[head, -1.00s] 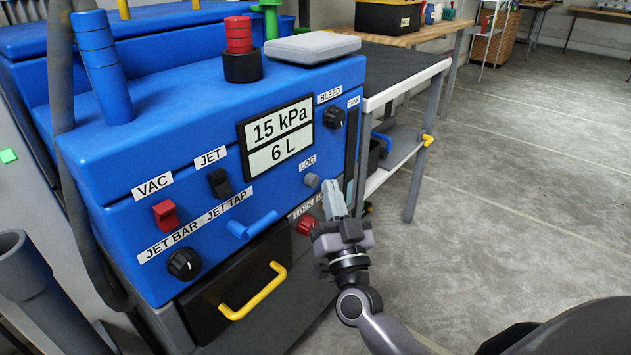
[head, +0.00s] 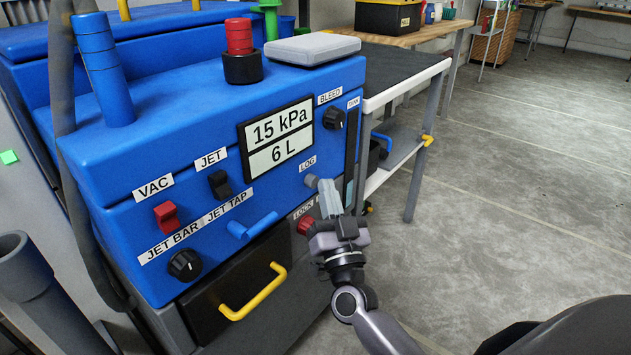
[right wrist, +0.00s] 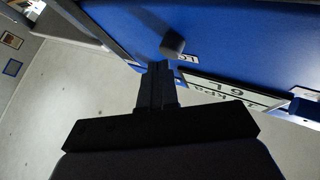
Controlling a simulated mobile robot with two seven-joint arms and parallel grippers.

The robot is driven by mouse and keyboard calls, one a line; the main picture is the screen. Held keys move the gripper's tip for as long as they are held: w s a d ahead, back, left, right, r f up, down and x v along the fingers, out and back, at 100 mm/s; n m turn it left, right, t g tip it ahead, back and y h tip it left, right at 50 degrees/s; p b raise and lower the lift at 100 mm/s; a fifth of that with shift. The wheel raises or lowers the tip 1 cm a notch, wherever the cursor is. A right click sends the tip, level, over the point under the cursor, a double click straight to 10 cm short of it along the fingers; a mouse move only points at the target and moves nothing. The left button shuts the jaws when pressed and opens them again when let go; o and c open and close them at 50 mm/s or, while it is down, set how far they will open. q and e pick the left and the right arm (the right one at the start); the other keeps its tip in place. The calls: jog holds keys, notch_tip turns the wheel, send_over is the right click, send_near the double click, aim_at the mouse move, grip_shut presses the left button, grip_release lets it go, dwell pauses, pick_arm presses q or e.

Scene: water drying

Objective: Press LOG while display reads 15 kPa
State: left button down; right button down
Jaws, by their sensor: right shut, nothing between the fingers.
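The blue machine (head: 215,100) carries a display (head: 277,137) that reads 15 kPa above 6 L. The LOG button (head: 311,181) is a small grey knob under the LOG label, to the lower right of the display. My right gripper (head: 327,186) is shut and empty, with its fingertips right beside the button. In the right wrist view the button (right wrist: 172,44) shows just beyond the fingertips (right wrist: 159,66), with a small offset; I cannot tell whether they touch. My left gripper is not in view.
A red VAC switch (head: 166,215), a black JET switch (head: 219,184), a BLEED knob (head: 334,118) and a red LOCK knob (head: 306,224) sit on the same panel. A yellow-handled drawer (head: 235,300) is below. The floor at right is clear.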

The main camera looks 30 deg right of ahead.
jog(key=shift+w+a+r, duration=0.1)
jog(key=shift+w+a, duration=0.25)
jog(key=shift+w, duration=0.2)
dwell(0.9)
jog(key=shift+s+d+p, duration=0.25)
jog(key=shift+s+p, duration=0.35)
jog(key=shift+s, duration=0.3)
jog(key=s, duration=0.1)
jog(key=s+d+p, duration=0.1)
jog(key=s, duration=0.1)
jog(key=s+d+p, duration=0.1)
jog(key=shift+s, duration=0.35)
dwell(0.5)
